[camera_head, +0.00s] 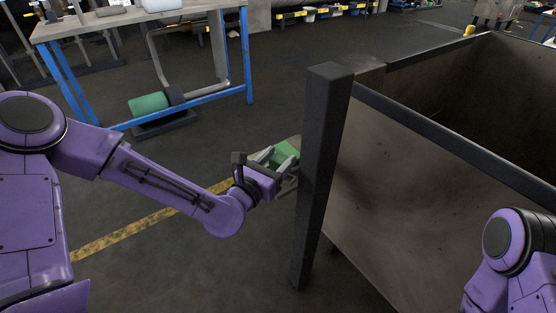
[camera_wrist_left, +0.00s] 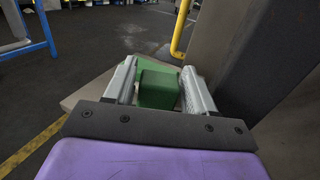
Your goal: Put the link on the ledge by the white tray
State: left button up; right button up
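My left gripper (camera_head: 275,157) is low beside the dark post, with its fingers on both sides of a green blocky piece (camera_head: 287,152). In the left wrist view the green piece (camera_wrist_left: 158,88) fills the space between the fingers (camera_wrist_left: 160,85), which look closed against its sides. I cannot tell for certain that this piece is the link. No white tray is recognisable. My right gripper is out of view; only part of that arm shows.
A dark upright post (camera_head: 322,170) stands just right of my left gripper, at the corner of a large metal bin (camera_head: 400,190). A blue-legged workbench (camera_head: 150,15) stands at the back left. A yellow pipe (camera_wrist_left: 181,28) rises beyond the gripper. Floor left of the gripper is open.

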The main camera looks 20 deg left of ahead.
pick_arm(q)
jog(key=shift+o, duration=0.9)
jog(key=shift+r, duration=0.15)
jog(key=shift+s, duration=0.15)
jog(key=p+v, duration=0.8)
jog(key=v, duration=0.3)
jog(key=shift+s, duration=0.4)
